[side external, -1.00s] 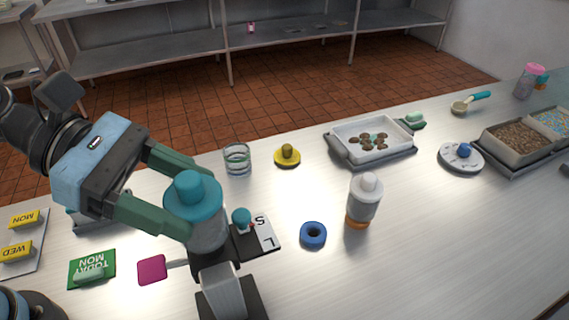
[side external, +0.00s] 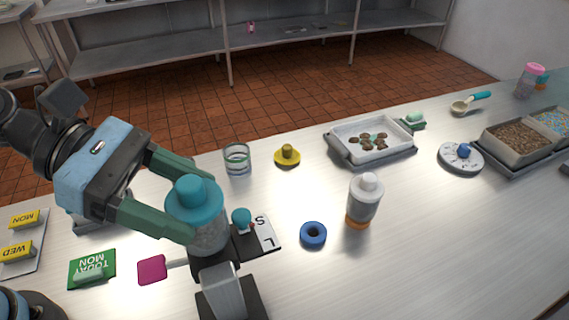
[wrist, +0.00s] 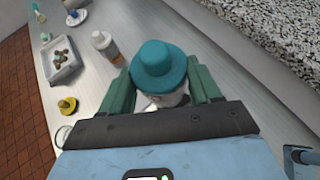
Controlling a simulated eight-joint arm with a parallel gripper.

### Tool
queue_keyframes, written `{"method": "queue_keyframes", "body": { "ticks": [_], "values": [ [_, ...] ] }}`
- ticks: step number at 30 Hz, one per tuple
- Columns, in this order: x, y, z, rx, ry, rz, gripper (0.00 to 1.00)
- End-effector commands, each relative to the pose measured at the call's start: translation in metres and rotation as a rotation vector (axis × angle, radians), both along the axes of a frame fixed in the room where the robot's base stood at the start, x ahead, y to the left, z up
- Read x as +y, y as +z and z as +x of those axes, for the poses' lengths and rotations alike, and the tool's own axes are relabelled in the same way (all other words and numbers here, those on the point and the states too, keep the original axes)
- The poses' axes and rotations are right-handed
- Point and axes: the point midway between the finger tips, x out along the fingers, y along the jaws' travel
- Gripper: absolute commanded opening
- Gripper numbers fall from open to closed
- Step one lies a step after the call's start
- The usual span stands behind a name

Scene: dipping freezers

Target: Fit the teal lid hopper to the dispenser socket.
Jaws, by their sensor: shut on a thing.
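The teal lid hopper (side external: 196,205) has a teal cap and a clear, speckled body. It stands upright over the dark collar of the dispenser (side external: 222,290). The socket is hidden behind and below the hopper, so I cannot tell whether it is fully seated. My gripper (side external: 180,202) is shut on the hopper, with green fingers on either side of it just below the cap. In the wrist view the teal cap (wrist: 158,66) sits between the two green fingers (wrist: 160,92).
A card marked S and L (side external: 264,232) with a teal knob (side external: 241,217) lies beside the dispenser. The counter is bare toward the front right.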

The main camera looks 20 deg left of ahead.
Motion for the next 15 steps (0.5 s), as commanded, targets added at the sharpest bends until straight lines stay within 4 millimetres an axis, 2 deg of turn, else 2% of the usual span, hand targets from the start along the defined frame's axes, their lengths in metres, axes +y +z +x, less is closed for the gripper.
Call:
{"method": "queue_keyframes", "body": {
  "ticks": [8,9,14,15],
  "values": [
    [0.0001,-0.0009,-0.0001,-0.001,0.000,0.001,0.00],
    [0.0002,-0.0010,-0.0002,-0.001,0.000,0.001,0.65],
    [0.0001,-0.0008,-0.0002,-0.001,0.000,0.001,0.90],
    [0.0001,-0.0008,-0.0002,-0.001,0.000,0.001,0.92]
  ]
}}
